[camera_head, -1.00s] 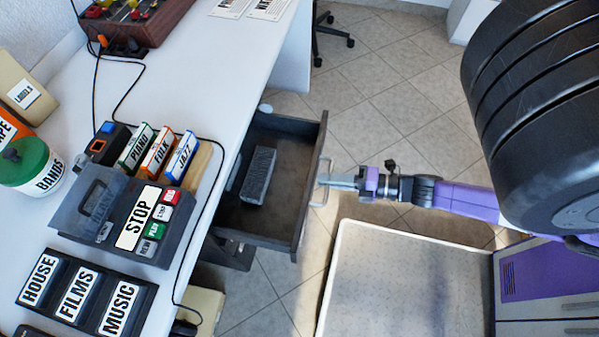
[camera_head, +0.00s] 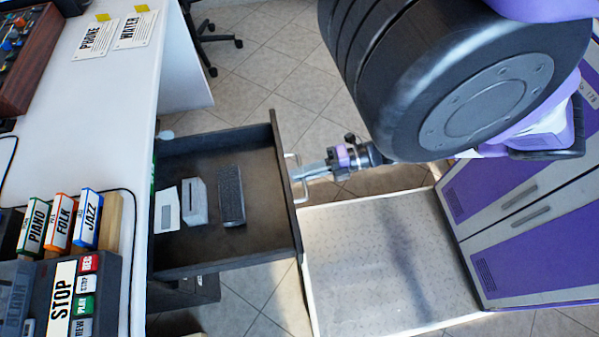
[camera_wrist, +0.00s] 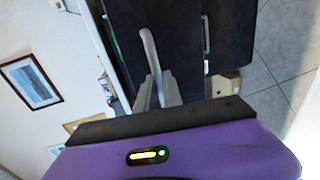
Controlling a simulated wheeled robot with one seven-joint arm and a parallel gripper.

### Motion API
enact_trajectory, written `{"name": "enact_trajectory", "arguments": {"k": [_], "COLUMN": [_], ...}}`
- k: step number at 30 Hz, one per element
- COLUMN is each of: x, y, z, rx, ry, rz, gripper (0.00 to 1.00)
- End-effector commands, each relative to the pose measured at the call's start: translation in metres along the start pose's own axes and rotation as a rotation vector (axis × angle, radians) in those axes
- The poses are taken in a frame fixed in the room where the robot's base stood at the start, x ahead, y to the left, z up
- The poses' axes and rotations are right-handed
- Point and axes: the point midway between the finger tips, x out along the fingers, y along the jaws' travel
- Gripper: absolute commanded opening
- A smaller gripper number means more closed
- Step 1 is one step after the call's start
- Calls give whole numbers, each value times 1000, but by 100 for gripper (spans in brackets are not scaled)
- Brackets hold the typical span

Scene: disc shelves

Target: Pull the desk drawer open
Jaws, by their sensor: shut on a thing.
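The dark desk drawer (camera_head: 262,220) stands well out from the white desk (camera_head: 118,95) in the head view. Its open inside shows several small things: a dark ribbed block (camera_head: 231,195), a grey box (camera_head: 194,202) and a white card (camera_head: 167,210). My gripper (camera_head: 300,173) is at the drawer's front, shut on its pale metal handle (camera_head: 291,170). In the wrist view the fingers (camera_wrist: 158,92) close around the curved handle (camera_wrist: 149,45) against the dark drawer front (camera_wrist: 171,45).
A pale speckled tray-like surface (camera_head: 375,265) lies just in front of the drawer. My dark and purple arm parts fill the upper right. Tape cartridges (camera_head: 60,222) and a STOP-labelled machine (camera_head: 65,295) sit on the desk. An office chair (camera_head: 205,35) stands behind on tiled floor.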

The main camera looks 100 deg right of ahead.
Motion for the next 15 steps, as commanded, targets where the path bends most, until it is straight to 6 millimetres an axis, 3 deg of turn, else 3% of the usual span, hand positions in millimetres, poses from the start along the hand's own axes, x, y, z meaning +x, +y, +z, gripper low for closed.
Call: {"name": "enact_trajectory", "arguments": {"k": [4, 5, 8, 15], "x": [-1, -1, 0, 0], "y": [-1, -1, -1, 0], "z": [2, 2, 2, 1], "rx": [-1, -1, -1, 0], "ry": [-4, -4, -4, -2], "rz": [-5, -5, -4, -2], "gripper": [0, 13, 32, 32]}}
